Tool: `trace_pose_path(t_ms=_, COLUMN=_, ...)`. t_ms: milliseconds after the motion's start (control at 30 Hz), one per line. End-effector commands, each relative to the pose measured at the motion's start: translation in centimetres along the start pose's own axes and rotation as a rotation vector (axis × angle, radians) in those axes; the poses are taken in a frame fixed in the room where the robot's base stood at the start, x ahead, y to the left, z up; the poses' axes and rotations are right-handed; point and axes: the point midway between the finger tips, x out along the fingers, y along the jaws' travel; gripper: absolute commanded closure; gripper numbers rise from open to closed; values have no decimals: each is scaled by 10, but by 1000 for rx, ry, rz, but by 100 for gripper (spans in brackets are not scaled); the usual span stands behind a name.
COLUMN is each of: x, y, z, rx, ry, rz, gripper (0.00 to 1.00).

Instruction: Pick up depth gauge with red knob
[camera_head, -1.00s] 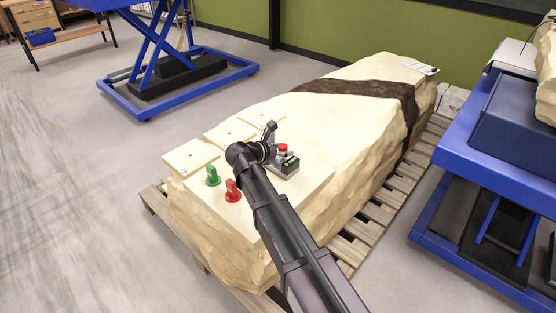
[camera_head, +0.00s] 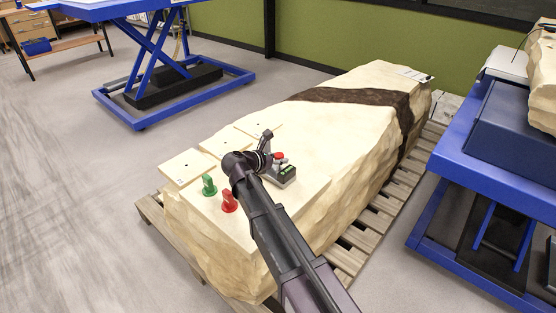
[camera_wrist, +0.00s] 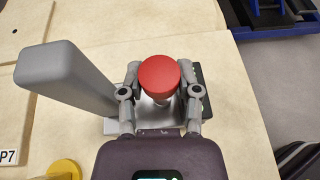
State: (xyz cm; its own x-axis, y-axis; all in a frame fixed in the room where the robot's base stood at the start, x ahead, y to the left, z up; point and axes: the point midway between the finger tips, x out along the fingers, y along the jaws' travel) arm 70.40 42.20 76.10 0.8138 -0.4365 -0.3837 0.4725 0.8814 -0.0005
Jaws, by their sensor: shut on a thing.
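The depth gauge with the red knob (camera_head: 279,157) stands on the pale board on top of the stone block. In the wrist view its round red knob (camera_wrist: 159,76) lies between the two fingers of my gripper (camera_wrist: 160,92), which is shut on it. A grey upright arm of the gauge (camera_wrist: 62,76) rises at the left, and its metal base shows below the knob. In the head view my gripper is mostly hidden behind my own arm. The gauge appears to rest on the board; I cannot tell whether it is lifted.
A green piece (camera_head: 209,185) and a red piece (camera_head: 228,201) stand on the board left of my arm. Flat pale plates (camera_head: 188,167) lie behind them. A yellow round piece (camera_wrist: 64,169) shows in the wrist view. Blue lift tables (camera_head: 490,170) stand right and behind.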

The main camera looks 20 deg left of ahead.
Motion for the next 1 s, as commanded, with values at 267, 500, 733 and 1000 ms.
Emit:
trace_pose_path(t_ms=267, x=-6, y=0, z=15, rx=0, ry=-3, rz=0, gripper=100)
trace_pose_path(t_ms=500, x=-14, y=0, z=34, rx=-1, ry=-3, rz=1, gripper=100)
trace_pose_path(t_ms=733, x=-23, y=0, z=54, rx=-1, ry=-4, rz=1, gripper=100)
trace_pose_path(t_ms=1000, x=-32, y=0, z=75, rx=-1, ry=-3, rz=1, gripper=100)
